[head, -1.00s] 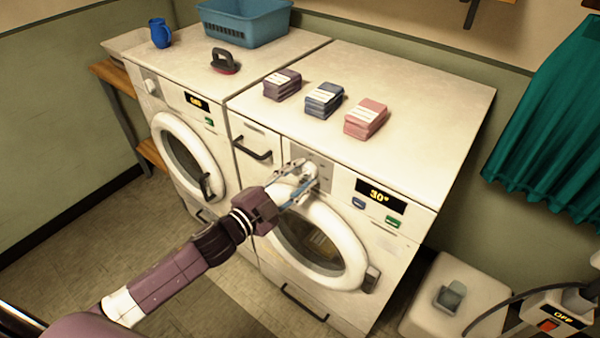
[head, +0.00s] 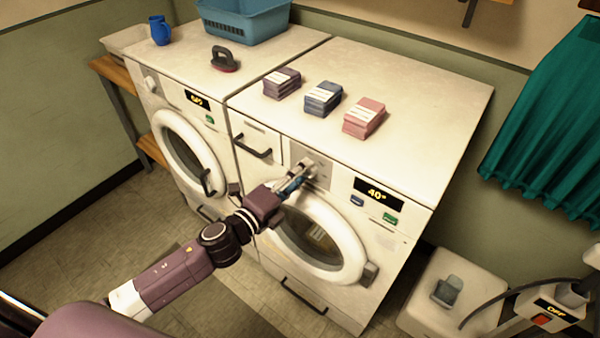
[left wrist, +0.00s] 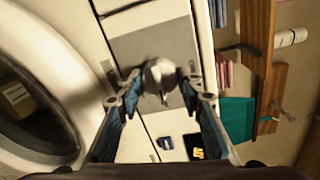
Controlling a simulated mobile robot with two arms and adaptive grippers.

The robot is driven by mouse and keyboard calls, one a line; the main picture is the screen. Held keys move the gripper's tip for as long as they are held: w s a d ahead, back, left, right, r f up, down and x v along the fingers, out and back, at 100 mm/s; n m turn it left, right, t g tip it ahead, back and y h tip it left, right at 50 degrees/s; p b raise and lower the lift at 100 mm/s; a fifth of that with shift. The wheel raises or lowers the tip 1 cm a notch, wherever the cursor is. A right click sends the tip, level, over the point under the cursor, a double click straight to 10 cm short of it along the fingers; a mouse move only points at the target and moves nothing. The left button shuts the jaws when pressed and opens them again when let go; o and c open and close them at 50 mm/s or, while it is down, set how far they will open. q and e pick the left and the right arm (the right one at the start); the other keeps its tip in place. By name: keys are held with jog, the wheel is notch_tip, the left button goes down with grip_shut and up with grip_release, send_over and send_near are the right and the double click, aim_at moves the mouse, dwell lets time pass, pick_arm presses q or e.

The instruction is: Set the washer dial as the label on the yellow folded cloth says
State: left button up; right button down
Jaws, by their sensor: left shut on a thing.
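My left gripper (head: 303,172) is shut on the dial (left wrist: 158,82) of the right-hand washer (head: 415,120). In the left wrist view the fingers (left wrist: 160,85) sit on both sides of the pale knob, against its grey panel. The washer's black display (head: 379,195) reads 40°. Three folded cloths with white labels lie on the washer top: purple (head: 282,88), blue (head: 323,104) and pink (head: 368,122). I see no yellow cloth. The label text is too small to read. My right gripper is not in view.
A second washer (head: 165,95) stands at left, with a dark-handled iron-like object (head: 224,61), blue basket (head: 245,28) and blue jug (head: 160,32) on top. A white box (head: 465,268) stands at lower right. A teal curtain (head: 550,120) hangs at right.

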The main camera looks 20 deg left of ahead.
pick_arm(q)
jog(key=shift+m, duration=0.6)
jog(key=o, duration=1.2)
jog(key=shift+c, duration=0.2)
jog(key=shift+s, duration=0.1)
jog(key=f+v, duration=0.1)
jog(key=v, duration=1)
jog(key=shift+s+r, duration=0.45)
jog(key=shift+r, duration=0.05)
